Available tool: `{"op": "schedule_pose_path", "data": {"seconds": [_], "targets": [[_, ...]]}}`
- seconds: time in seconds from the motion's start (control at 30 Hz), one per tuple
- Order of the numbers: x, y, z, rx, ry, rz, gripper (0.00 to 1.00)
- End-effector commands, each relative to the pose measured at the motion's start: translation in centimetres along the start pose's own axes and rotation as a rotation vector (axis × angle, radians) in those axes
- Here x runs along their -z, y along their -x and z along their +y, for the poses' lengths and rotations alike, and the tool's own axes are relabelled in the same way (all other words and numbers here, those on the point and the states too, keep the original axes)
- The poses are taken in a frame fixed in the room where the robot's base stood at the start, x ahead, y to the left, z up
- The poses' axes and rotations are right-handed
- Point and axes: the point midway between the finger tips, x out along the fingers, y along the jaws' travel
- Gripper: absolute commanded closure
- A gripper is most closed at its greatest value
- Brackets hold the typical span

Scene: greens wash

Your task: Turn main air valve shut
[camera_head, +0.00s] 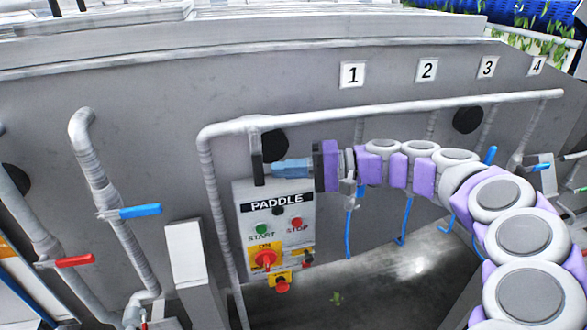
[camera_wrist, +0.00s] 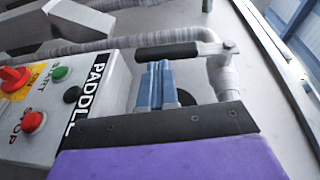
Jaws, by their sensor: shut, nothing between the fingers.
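The main air valve's black lever (camera_head: 257,162) hangs down from the grey pipe near its elbow, just above the PADDLE panel. It stands across the horizontal pipe run. In the wrist view the lever (camera_wrist: 165,50) joins a grey valve body (camera_wrist: 228,55) at its right end. My gripper (camera_head: 278,168) is shut and empty, just right of the lever in the head view. In the wrist view its blue fingers (camera_wrist: 157,68) end right at the lever; I cannot tell whether they touch it.
The PADDLE panel (camera_head: 272,222) with buttons and a red switch is just below my gripper. The grey pipe (camera_head: 400,106) runs above my arm. Several blue-handled valves (camera_head: 350,232) hang below it. More valves with blue (camera_head: 140,211) and red handles (camera_head: 76,260) are at left.

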Motion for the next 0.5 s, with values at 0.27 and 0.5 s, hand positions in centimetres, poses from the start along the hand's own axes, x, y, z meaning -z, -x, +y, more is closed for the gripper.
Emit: {"op": "schedule_pose_path", "data": {"seconds": [0.27, 0.5], "targets": [[0.11, -0.39, 0.33, -0.001, -0.001, 0.001, 1.00], [0.08, -0.24, 0.31, -0.001, 0.000, 0.002, 1.00]]}}
